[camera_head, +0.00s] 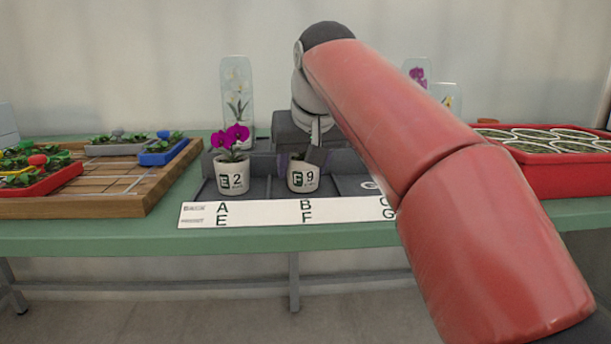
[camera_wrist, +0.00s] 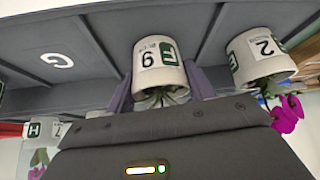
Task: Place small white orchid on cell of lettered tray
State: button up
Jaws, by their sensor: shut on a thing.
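My gripper (camera_head: 303,158) is shut on a white pot marked F 9 (camera_head: 303,181). In the wrist view, the fingers flank this pot (camera_wrist: 158,58) near its leafy end; its bloom is hidden, so I cannot tell the flower's colour. The pot is roughly upright at the dark grey lettered tray (camera_head: 260,187), in the column above B and F on the front label (camera_head: 290,211). I cannot tell whether its base touches the tray floor. A purple orchid in a white pot marked E 2 (camera_head: 232,177) stands in the column to the left.
A bare cell marked G (camera_wrist: 57,61) lies on the other side; a pot marked H 7 (camera_wrist: 45,129) shows beyond it. A wooden board (camera_head: 130,186) with small trays is at left, a red tray (camera_head: 560,180) at right. Clear sleeves (camera_head: 237,90) stand behind.

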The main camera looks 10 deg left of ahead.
jog(key=o, duration=1)
jog(key=shift+o, duration=0.2)
jog(key=shift+r, duration=0.25)
jog(key=p+v, duration=0.4)
jog(key=v, duration=0.7)
jog(key=shift+s+r, duration=0.25)
jog(key=shift+d, duration=0.2)
